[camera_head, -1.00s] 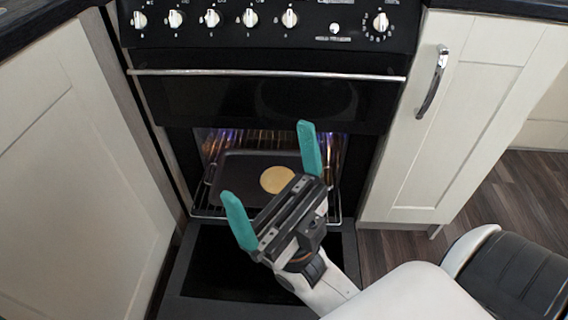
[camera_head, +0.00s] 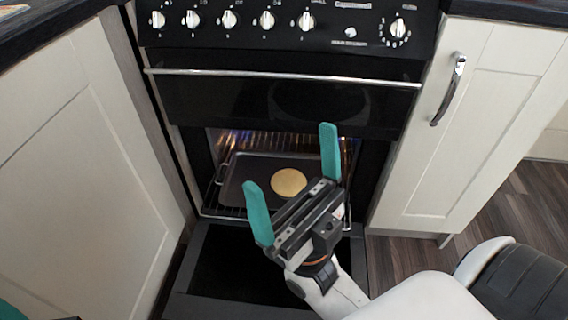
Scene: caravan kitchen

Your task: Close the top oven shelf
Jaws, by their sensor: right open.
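The oven's wire shelf (camera_head: 228,212) carries a dark tray (camera_head: 238,172) with a round, flat, tan item (camera_head: 289,182) on it. The shelf's front edge shows at the oven mouth, above the lowered oven door (camera_head: 215,265). My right gripper (camera_head: 289,158) is open and empty, with its two teal fingers spread and pointing towards the oven. It overlaps the right part of the shelf and tray and hides some of them. I cannot tell whether it touches the shelf. A teal bit of my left gripper (camera_head: 8,311) shows at the bottom left corner; its state is unclear.
A black upper panel with a metal handle bar (camera_head: 285,75) is shut above the oven opening. Knobs (camera_head: 268,20) line the top. Cream cupboards stand at the left (camera_head: 80,170) and right (camera_head: 490,110). Wooden floor (camera_head: 520,205) shows at the right.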

